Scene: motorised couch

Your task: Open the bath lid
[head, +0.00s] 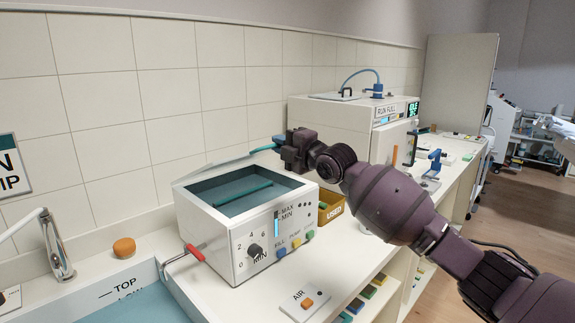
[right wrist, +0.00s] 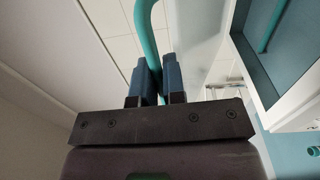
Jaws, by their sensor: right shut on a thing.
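The bath (head: 222,240) is a white box with a dial, colored buttons and a level gauge on its front. Its top is open, showing a dark teal inside with a green-teal rod (head: 243,195) across it. A thin, pale lid (head: 228,161) with a teal edge is raised at the back, seen nearly edge-on. My right gripper (head: 284,151) is at the lid's upper right end, above the bath's back right corner. In the right wrist view its blue fingers (right wrist: 155,80) are shut on a teal curved handle (right wrist: 148,35). My left gripper is not in view.
A sink with a tap (head: 60,250) and an orange sponge (head: 124,248) are at left.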

